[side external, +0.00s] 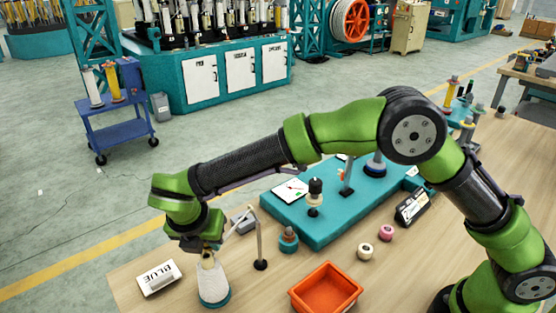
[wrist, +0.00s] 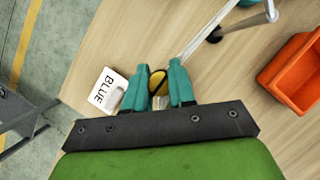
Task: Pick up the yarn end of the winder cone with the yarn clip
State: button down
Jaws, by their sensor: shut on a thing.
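The winder cone (side external: 211,283) is a pale cone on a teal base, upright near the table's front left. My gripper (side external: 208,248) is directly above its top, pointing down. The yarn end itself cannot be made out.
A white "BLUE" sign (side external: 159,278) lies left of the cone. An orange bin (side external: 326,288) stands to the right. Behind are a teal board (side external: 325,234) with fixtures and, on the table, a pink spool (side external: 386,232) and a cream spool (side external: 365,251). Bare table lies between cone and bin.

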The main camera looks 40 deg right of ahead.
dwell(0.4)
jog(key=shift+w+d+r, duration=0.35)
jog(key=shift+w+r, duration=0.25)
jog(key=shift+r, duration=0.05)
jog(key=shift+w+d+r, duration=0.3)
jog(key=shift+w+r, duration=0.25)
jog(key=shift+r, duration=0.15)
jog(key=shift+w+d+r, duration=0.35)
jog(key=shift+w+r, duration=0.25)
jog(key=shift+r, duration=0.05)
